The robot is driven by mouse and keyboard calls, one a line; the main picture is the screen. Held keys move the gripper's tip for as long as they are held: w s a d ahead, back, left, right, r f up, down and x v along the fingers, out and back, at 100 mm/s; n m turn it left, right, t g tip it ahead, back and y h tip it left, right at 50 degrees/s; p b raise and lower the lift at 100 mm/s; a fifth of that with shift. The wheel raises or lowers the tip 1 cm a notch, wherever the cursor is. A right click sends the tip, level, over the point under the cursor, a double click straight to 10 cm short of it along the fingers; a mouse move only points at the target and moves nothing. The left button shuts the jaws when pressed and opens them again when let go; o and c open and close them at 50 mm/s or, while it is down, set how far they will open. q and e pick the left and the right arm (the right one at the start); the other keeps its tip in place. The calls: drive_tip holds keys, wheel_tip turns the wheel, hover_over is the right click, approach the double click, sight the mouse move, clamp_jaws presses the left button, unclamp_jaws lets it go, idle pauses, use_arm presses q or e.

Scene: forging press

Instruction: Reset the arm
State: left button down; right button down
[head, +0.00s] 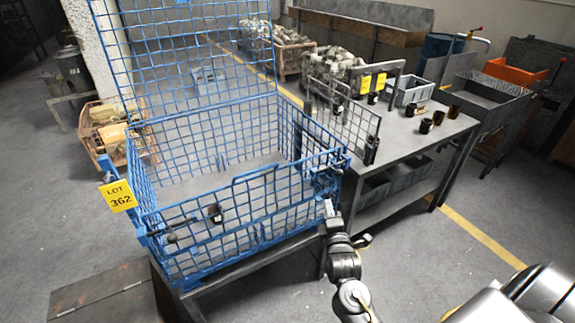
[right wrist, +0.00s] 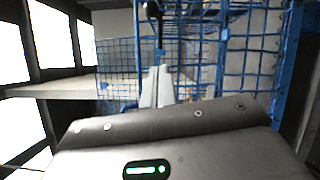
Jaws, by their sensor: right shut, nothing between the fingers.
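My right arm rises from the bottom of the head view. Its gripper (head: 329,208) is at the front right corner of a blue wire cage (head: 225,200), close to the mesh; I cannot tell whether it touches. In the right wrist view the two pale fingers (right wrist: 157,85) are together with nothing between them, pointing toward the blue mesh. A dark rod with a round black knob (right wrist: 152,10) shows just beyond the fingertips. My left gripper is not in view.
The cage bears a yellow "LOT 362" tag (head: 119,196) and stands on a low table. A grey metal table (head: 420,155) with small dark cups stands to the right. A wooden crate (head: 100,135) is at the left.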

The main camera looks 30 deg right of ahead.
drive_tip(key=s+a+f+m+g+y, duration=0.1)
drive_tip(key=a+f+m+g+y, duration=0.2)
drive_tip(key=f, duration=0.6)
drive_tip(key=s+a+f+m, duration=0.1)
drive_tip(key=a+f+m, duration=0.1)
drive_tip(key=f+m, duration=0.5)
drive_tip(key=s+a+f+m+g+y, duration=0.1)
drive_tip(key=s+a+f+g, duration=0.15)
drive_tip(key=f, duration=0.35)
drive_tip(key=s+a+f+g+y, duration=0.1)
drive_tip(key=s+f, duration=0.3)
drive_tip(key=f, duration=0.3)
drive_tip(key=s+a+f+m+g+y, duration=0.1)
drive_tip(key=s+f, duration=0.3)
drive_tip(key=f, duration=0.2)
drive_tip(key=s+f+g, duration=0.2)
drive_tip(key=s+f, duration=0.3)
drive_tip(key=s, duration=0.6)
drive_tip(key=s+f+m+g, duration=0.1)
drive_tip(key=s+f+g, duration=0.2)
drive_tip(key=s, duration=0.8)
drive_tip(key=s+f+g, duration=0.3)
drive_tip(key=s+f, duration=0.4)
drive_tip(key=s, duration=0.5)
drive_tip(key=shift+a+f+y, duration=0.4)
drive_tip(key=shift+a, duration=0.05)
drive_tip(key=shift+g, duration=0.25)
